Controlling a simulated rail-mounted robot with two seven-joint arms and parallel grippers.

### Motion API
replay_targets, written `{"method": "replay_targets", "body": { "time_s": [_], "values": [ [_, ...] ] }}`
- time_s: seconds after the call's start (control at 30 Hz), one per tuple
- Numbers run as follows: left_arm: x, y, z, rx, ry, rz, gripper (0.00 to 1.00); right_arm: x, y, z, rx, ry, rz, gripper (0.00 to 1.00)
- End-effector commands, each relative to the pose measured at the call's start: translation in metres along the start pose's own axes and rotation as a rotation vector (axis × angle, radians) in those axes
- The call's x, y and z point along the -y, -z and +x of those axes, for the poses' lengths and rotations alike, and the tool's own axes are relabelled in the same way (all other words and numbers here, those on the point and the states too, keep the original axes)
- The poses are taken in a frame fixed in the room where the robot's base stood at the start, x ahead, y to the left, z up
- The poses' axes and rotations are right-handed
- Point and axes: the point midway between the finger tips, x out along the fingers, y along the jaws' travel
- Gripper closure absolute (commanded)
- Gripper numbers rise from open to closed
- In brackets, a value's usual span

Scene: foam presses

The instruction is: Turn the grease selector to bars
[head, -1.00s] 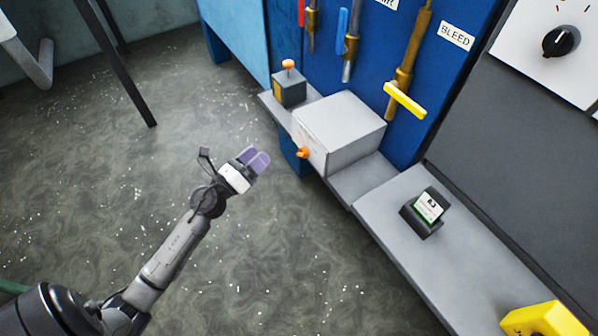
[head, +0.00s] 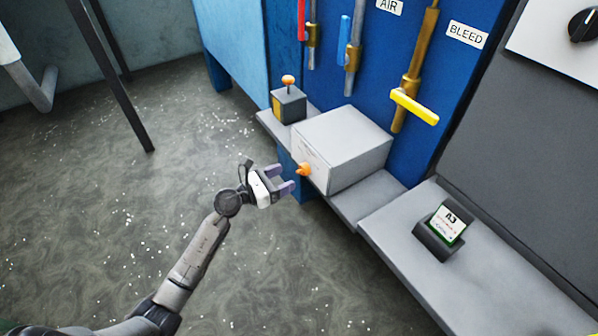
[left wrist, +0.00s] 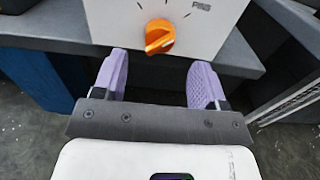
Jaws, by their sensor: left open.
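The grease selector is an orange knob (head: 304,169) on the front of a light grey box (head: 344,150) on the shelf. In the left wrist view the orange knob (left wrist: 160,37) sits on a pale panel with tick marks and small lettering I cannot read surely. My left gripper (head: 284,180) is open and empty, just in front of the knob and apart from it. In the left wrist view its two purple fingers (left wrist: 158,80) stand left and right below the knob. My right gripper is not in view.
A grey block with an orange-topped lever (head: 289,103) stands behind the box. Pipes with red, blue and yellow handles (head: 414,106) are on the blue wall. A dark holder with an A3 card (head: 440,233) is on the right bench.

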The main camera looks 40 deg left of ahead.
Motion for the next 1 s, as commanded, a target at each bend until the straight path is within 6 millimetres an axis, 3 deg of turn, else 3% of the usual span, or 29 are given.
{"method": "replay_targets", "body": {
  "time_s": [0.2,0.4,0.87,1.0],
  "values": [
    [0.0,0.0,0.035,0.002,0.0,-0.002,0.34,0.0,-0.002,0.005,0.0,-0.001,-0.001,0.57],
    [0.0,0.001,0.052,0.001,-0.001,-0.002,0.34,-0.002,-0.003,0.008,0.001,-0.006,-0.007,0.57],
    [0.001,0.0,0.058,0.0,0.0,-0.002,0.34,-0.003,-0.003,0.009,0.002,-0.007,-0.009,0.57],
    [0.001,0.0,0.058,0.0,0.0,-0.001,0.47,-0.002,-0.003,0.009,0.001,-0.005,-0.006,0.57]
  ]
}}
